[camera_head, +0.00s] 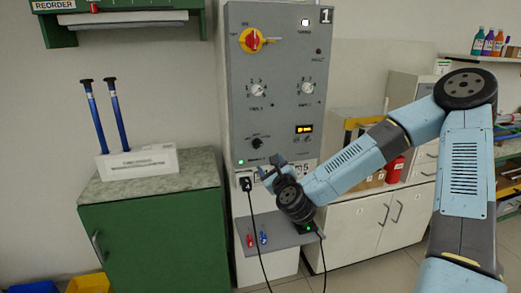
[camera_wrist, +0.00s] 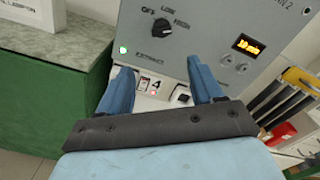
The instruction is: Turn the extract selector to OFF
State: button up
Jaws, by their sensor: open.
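The extract selector is a black knob (camera_wrist: 161,26) on the grey control panel, with OFF, LOW and HIGH marked around its upper side and EXTRACT printed below. In the wrist view it sits above and beyond my fingertips; I cannot tell for sure which mark its pointer faces. It also shows low on the left of the panel in the head view (camera_head: 257,143). My gripper (camera_wrist: 159,66) is open and empty, its two blue fingers spread apart. In the head view my gripper (camera_head: 271,166) is just below the selector, in front of the panel's lower edge.
A yellow-and-red switch (camera_head: 252,40) and two white dials are higher on the panel. An amber display (camera_wrist: 248,45) is right of the selector. A black plug and cable (camera_head: 246,184) hang below, above a small grey shelf (camera_head: 280,236). A green cabinet (camera_head: 150,225) stands left.

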aim_at(258, 144)
jog(key=x, duration=1.4)
jog(key=shift+d, duration=0.2)
jog(key=shift+r, duration=0.1)
jog(key=c, duration=1.1)
